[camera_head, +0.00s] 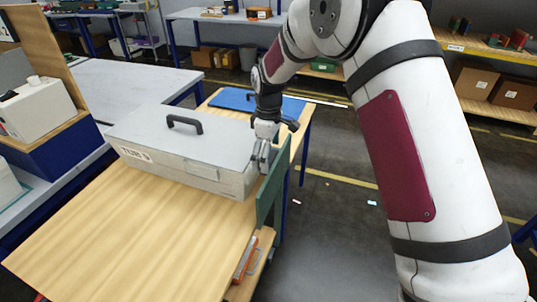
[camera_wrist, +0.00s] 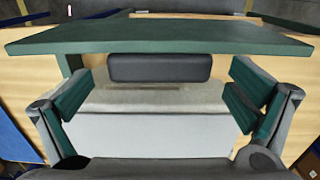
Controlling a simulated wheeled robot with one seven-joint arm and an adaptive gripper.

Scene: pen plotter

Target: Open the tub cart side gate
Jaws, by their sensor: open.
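A grey lidded tub (camera_head: 180,150) with a black handle (camera_head: 185,123) on its lid and a label on its front stands on a wooden top. An upright green panel (camera_head: 268,195), which looks like the side gate, stands at the right edge of that top. My gripper (camera_head: 262,160) is at the tub's right end, beside the panel; contact cannot be told. In the wrist view the gripper (camera_wrist: 158,90) is open, fingers wide apart. The green panel (camera_wrist: 160,38) crosses above them, with a dark grey block (camera_wrist: 160,68) below it and a pale grey surface between the fingers.
A blue mat (camera_head: 235,99) lies behind the tub. A white machine (camera_head: 38,108) stands on the left bench. The floor right of the panel is mostly clear, with small scraps.

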